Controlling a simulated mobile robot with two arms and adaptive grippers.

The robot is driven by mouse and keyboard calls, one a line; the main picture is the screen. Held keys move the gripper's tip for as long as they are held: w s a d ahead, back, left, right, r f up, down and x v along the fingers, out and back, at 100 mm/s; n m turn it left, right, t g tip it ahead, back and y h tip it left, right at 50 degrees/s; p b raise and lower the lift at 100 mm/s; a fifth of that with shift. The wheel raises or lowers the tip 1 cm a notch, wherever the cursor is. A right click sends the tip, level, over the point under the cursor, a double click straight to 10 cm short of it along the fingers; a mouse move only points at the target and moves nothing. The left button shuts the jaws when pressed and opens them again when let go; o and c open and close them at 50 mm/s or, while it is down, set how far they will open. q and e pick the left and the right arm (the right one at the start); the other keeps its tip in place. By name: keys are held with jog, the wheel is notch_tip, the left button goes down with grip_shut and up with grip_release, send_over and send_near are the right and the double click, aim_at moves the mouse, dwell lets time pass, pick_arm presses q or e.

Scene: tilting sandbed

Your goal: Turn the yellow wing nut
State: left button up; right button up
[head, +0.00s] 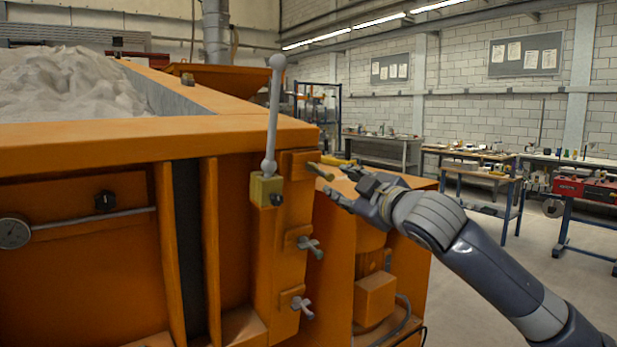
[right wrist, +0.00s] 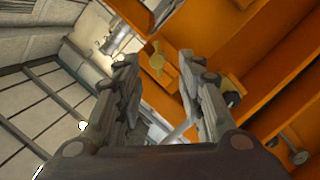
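The yellow wing nut (head: 320,172) sits on the top bracket at the right end of the orange sandbed's front, in the head view. In the right wrist view the wing nut (right wrist: 156,60) shows ahead, in the gap between my fingertips. My right gripper (head: 343,183) is just right of it in the head view. In the right wrist view my right gripper (right wrist: 157,68) has its two fingers spread apart and holds nothing. I cannot tell whether a finger touches the nut. My left gripper is not in view.
Two grey wing nuts (head: 310,245) (head: 302,306) stick out below. A grey lever (head: 273,115) with a ball top rises left of the bracket from an olive block with a black knob (head: 276,199). A dial gauge (head: 13,232) is far left. Workbenches stand behind, right.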

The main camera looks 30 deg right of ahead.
aim_at(326, 174)
jog(key=w+p, duration=0.1)
jog(key=w, duration=0.2)
jog(key=w+p, duration=0.2)
jog(key=w, duration=0.1)
jog(key=w+r+p, duration=0.1)
jog(key=w, duration=0.2)
jog(key=shift+w+d+r, duration=0.1)
jog(key=shift+w+d, duration=0.1)
jog(key=shift+w, duration=0.4)
grip_shut()
